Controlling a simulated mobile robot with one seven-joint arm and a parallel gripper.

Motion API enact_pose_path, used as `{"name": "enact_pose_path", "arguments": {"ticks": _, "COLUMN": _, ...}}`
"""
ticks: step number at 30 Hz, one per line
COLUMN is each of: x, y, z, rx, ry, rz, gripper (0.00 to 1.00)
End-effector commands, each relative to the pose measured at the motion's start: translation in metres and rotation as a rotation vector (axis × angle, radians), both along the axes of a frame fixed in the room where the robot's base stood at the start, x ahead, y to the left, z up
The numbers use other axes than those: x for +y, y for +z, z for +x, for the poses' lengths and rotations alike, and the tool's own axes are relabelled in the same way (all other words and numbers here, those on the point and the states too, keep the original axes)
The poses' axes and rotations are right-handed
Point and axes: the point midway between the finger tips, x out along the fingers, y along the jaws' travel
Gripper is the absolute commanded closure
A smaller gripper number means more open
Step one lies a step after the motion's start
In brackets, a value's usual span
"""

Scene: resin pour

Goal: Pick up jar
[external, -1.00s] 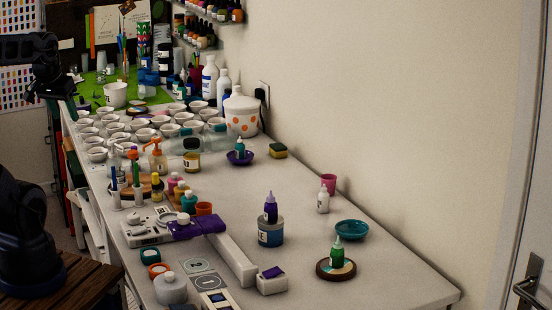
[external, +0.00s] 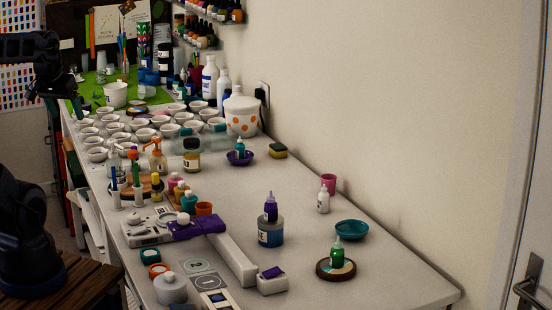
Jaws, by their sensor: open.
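Several vessels could be the jar, and I cannot tell which one is meant. A large white lidded jar with orange dots (external: 242,122) stands near the wall. A blue-grey jar (external: 270,237) stands mid-table with a purple bottle on top of it. A grey lidded pot (external: 170,290) is at the near left. My gripper (external: 58,97) is dark, open and empty at the upper left, beside the table's far left end, apart from all of these.
Many white bowls (external: 145,134) crowd the far half of the table. A scale with a purple part (external: 210,223), small bottles and cups fill the near left. A teal bowl (external: 352,230) and a green bottle (external: 337,256) on a round coaster stand right. The right middle is mostly clear.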

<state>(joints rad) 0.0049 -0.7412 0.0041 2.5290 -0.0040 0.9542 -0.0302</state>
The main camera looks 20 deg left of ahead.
Motion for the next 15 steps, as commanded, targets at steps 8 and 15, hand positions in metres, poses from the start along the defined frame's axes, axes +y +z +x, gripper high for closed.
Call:
{"name": "enact_pose_path", "arguments": {"ticks": 8, "x": -0.013, "y": 0.01, "z": 0.059, "rx": 0.033, "ry": 0.259, "rz": -0.164, "gripper": 0.25}}
{"name": "enact_pose_path", "arguments": {"ticks": 15, "x": -0.027, "y": 0.011, "z": 0.123, "rx": 0.079, "ry": 0.553, "rz": -0.33, "gripper": 0.25}}
